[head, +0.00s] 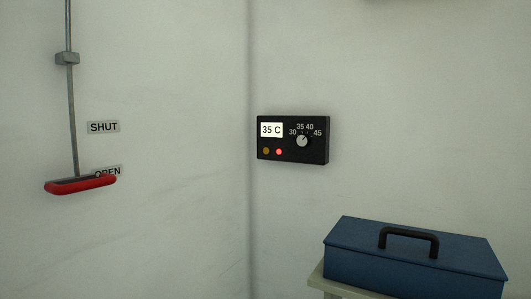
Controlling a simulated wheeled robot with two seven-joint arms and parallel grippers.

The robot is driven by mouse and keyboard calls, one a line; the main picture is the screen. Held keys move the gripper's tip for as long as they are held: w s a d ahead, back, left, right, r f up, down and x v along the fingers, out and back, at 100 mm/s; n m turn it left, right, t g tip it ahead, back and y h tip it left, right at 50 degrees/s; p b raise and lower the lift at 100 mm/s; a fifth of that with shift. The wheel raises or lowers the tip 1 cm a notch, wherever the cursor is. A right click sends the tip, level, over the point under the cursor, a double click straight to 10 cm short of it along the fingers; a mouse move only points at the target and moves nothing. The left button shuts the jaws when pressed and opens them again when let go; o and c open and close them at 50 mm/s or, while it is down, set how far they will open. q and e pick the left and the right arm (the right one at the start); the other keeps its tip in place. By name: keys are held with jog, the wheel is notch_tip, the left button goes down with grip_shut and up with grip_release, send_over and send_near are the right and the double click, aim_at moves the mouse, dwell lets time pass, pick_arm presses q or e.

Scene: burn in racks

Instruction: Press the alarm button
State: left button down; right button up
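A black control box (316,150) is fixed to the right wall just beside the corner. Its white display (271,130) reads "35 C". A round knob (302,141) sits in a scale marked 30, 35, 40 and 45. Below the display are a dull amber round spot (266,151) and a bright red round spot (279,152). I cannot tell which of these, if any, is the alarm button; no label says alarm. Neither of my grippers is in view.
A red handle (80,185) hangs on a grey rod (72,120) on the left wall, by the "OPEN" label and below the "SHUT" label (103,127). A blue toolbox (400,262) rests on a pale stand (318,278) at lower right. The wall around the control box is clear.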

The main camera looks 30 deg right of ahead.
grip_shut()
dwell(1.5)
